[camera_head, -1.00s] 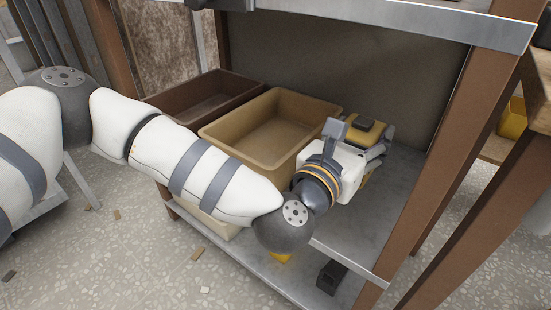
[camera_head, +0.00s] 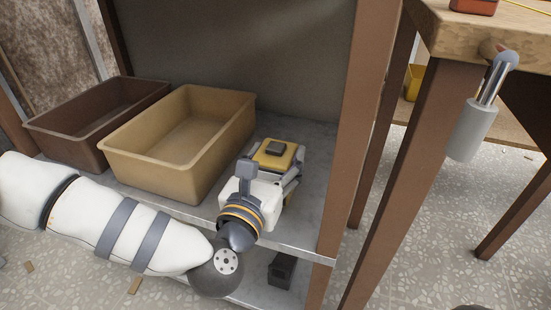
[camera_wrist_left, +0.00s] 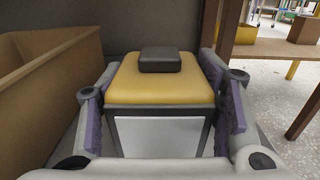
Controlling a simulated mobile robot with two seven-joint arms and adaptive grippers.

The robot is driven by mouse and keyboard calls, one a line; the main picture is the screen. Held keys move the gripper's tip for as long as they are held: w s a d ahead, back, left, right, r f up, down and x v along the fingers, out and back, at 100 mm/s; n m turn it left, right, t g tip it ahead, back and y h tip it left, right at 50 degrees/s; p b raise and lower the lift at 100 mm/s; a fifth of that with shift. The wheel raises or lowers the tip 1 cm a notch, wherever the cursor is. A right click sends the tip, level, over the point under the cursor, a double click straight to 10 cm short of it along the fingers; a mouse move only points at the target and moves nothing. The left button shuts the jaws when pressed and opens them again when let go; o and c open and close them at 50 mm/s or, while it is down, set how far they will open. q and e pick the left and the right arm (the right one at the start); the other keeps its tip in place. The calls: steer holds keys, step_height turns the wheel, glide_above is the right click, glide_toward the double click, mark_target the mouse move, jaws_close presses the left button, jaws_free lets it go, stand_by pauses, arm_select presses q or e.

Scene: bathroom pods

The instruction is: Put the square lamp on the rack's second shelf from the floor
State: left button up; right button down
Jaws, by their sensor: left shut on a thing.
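The square lamp has a yellow top with a dark block on it; it shows in the head view (camera_head: 277,152) and fills the middle of the left wrist view (camera_wrist_left: 160,85), where a pale front panel shows below the top. My left gripper (camera_head: 268,178) is shut on the lamp, with a finger on each side in the wrist view (camera_wrist_left: 160,105). The lamp looks upright over the rack's second shelf (camera_head: 317,185), right of the tan bin. My gripper hides its base, so I cannot tell if it touches the shelf. My right gripper is not in view.
The tan bin (camera_head: 150,163) and a brown bin (camera_head: 60,135) stand on the same shelf, to the left. A brown rack post (camera_head: 365,110) rises close on the right. A dark object (camera_head: 282,270) sits on the lowest shelf. A wooden bench (camera_head: 440,30) stands further right.

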arm_select(q)
steer(key=shift+f, duration=0.2)
steer(key=o, duration=1.5)
steer(key=shift+r, duration=0.2)
steer(key=shift+s+a, duration=0.1)
steer(key=shift+s, duration=0.3)
steer(key=p+v, duration=0.3)
steer(key=v, duration=0.8)
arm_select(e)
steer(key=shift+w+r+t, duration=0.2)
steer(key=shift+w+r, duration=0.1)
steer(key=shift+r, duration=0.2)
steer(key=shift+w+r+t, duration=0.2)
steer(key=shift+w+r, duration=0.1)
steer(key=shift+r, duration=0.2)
arm_select(q)
steer(key=shift+s, duration=0.1)
